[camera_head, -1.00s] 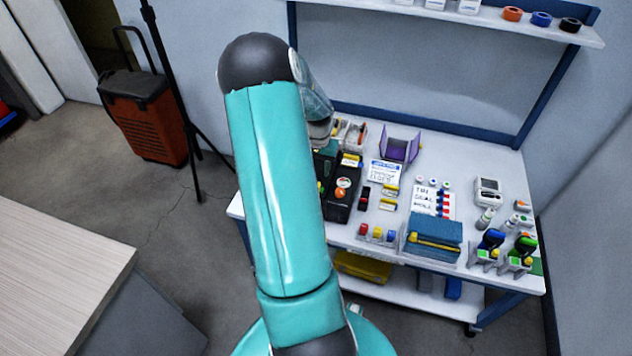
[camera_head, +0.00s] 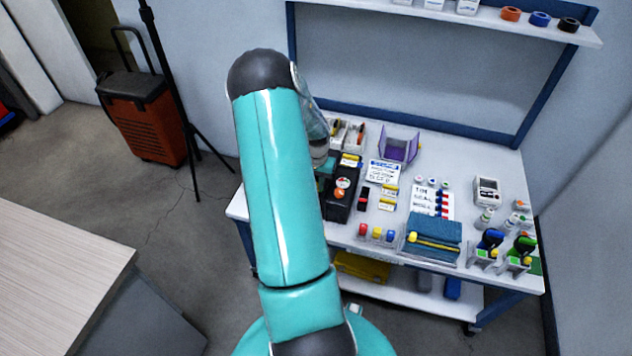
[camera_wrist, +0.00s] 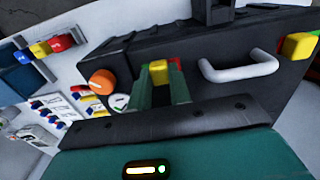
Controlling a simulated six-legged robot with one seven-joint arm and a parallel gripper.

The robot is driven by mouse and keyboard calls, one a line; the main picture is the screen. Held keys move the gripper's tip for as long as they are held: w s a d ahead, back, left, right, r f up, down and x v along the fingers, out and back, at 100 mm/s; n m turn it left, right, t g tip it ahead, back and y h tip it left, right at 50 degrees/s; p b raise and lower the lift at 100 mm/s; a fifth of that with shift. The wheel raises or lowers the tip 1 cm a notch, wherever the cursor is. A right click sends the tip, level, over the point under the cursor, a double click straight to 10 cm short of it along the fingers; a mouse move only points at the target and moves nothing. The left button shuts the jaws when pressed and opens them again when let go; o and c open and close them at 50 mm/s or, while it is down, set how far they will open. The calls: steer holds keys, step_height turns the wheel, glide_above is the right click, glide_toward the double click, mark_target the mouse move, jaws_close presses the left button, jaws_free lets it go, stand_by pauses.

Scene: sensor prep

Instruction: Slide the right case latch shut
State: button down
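The black case (camera_wrist: 215,90) fills the middle of the wrist view, with a pale handle (camera_wrist: 240,68) on its face. A yellow latch tab (camera_wrist: 158,66) with red beside it is left of the handle. A second yellow latch tab (camera_wrist: 298,46) is to the right, with red on its left and green on its right. My gripper (camera_wrist: 160,80) has its two dark green fingers apart, one on each side of the left-hand tab in this view. I cannot tell whether they touch it. In the head view the case (camera_head: 340,205) is partly hidden by my arm.
An orange knob (camera_wrist: 102,82) sticks up from the case near my fingers. In the head view the table (camera_head: 300,232) also holds a purple holder (camera_head: 398,148), a blue pouch (camera_head: 434,230) and several small parts to the right of the case.

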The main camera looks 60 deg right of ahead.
steer(key=shift+w+a, duration=0.15)
steer(key=shift+w, duration=0.75)
steer(key=c, duration=1.3)
jaws_free()
steer(key=shift+w, duration=0.1)
